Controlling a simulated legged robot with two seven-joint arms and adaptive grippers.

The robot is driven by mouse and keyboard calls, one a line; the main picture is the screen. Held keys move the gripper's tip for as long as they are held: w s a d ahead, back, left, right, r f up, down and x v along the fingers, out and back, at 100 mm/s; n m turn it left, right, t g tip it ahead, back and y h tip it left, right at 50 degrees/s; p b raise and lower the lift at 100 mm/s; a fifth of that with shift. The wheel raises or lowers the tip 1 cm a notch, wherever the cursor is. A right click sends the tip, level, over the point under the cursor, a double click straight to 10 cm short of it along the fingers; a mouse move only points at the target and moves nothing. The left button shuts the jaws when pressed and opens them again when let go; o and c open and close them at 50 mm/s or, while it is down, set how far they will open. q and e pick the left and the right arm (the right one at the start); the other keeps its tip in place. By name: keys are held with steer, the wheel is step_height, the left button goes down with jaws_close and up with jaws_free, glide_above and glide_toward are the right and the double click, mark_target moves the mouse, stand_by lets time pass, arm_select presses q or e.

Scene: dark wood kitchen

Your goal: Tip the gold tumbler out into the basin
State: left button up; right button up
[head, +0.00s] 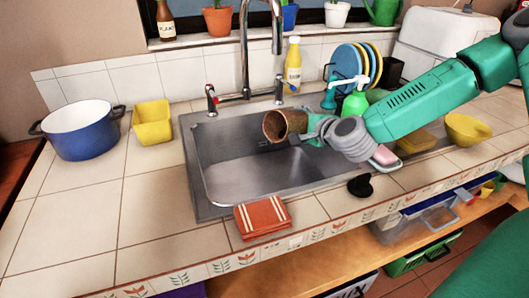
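The gold tumbler (292,122) is a brownish-gold cup held above the steel basin (225,148) in the head view. It lies on its side, with its open mouth facing left and a dark brown inside. My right gripper (306,128) comes in from the right and is shut on the tumbler's base end. The fingertips are partly hidden by the cup and the wrist. No poured contents show in the air. My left gripper is not in view.
The faucet (245,50) rises behind the basin. A blue pot (82,138) and yellow container (152,122) stand left. A red cloth (262,217) lies at the front edge. A soap bottle (355,104), plates and a yellow bowl (466,130) are right. The left counter front is clear.

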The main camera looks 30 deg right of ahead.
mark_target(298, 117)
steer(key=shift+a+r+n+t+h, duration=0.35)
steer(key=shift+a+r+n, duration=0.25)
steer(key=shift+a+r, duration=0.2)
steer(key=shift+s+a+r+n+t+h, duration=0.15)
steer(key=shift+r+n+h, duration=0.1)
steer(key=shift+r+n, duration=0.15)
steer(key=shift+a+r+n+t+h, duration=0.1)
steer(key=shift+a+r+n+h, duration=0.15)
steer(key=shift+r, duration=0.25)
stand_by(1.0)
